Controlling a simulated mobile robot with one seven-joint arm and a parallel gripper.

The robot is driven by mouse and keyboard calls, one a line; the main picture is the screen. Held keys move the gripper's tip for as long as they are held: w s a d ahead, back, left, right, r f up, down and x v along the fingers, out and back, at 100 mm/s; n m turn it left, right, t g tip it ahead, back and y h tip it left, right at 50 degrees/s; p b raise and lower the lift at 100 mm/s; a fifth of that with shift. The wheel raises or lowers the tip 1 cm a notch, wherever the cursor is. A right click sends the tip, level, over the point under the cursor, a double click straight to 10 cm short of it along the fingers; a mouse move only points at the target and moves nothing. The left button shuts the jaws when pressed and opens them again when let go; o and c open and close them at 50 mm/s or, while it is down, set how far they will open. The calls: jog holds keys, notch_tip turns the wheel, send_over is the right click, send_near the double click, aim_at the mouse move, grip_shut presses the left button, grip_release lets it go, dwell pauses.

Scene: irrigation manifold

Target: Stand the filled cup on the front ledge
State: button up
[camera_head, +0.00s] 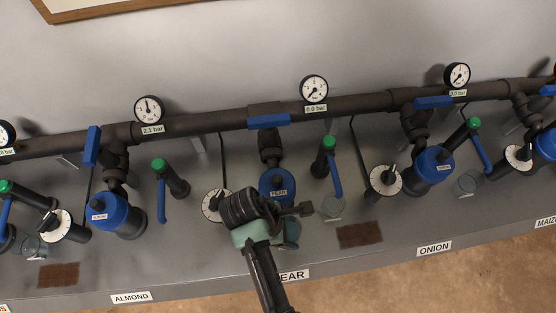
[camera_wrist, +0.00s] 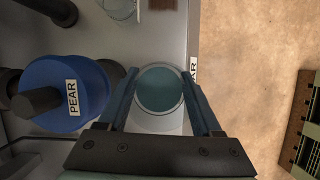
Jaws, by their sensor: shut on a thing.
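The cup (camera_wrist: 160,92) is round, with a teal fill seen from above in the wrist view. My gripper (camera_wrist: 158,88) is shut on it, one finger on each side. In the head view my gripper (camera_head: 284,226) is low in front of the blue PEAR filter (camera_head: 272,184), and the cup (camera_head: 292,232) is mostly hidden behind it. The cup is over or on the grey front ledge (camera_head: 205,283), near the PEAR label (camera_head: 292,275). I cannot tell whether its base touches the ledge. It looks close to upright.
Another cup (camera_head: 331,207) stands to the right, beside a brown mat (camera_head: 360,235). A green-capped tap with a blue lever (camera_head: 335,178) is above it. A white dial (camera_head: 212,206) is left of my gripper. The ledge drops to a brown floor (camera_head: 440,285) in front.

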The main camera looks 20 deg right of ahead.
jog(key=shift+s+a+f+n, duration=0.15)
jog(key=shift+a+f+n, duration=0.1)
jog(key=shift+a+n, duration=0.05)
notch_tip(320, 180, down, 6)
jog(key=shift+s+a+r, duration=0.1)
jog(key=shift+a, duration=0.05)
jog(key=shift+f+b, duration=0.4)
jog(key=shift+f, duration=1.75)
jog(key=shift+f, duration=0.15)
jog(key=o, duration=1.3)
jog(key=shift+o, duration=0.2)
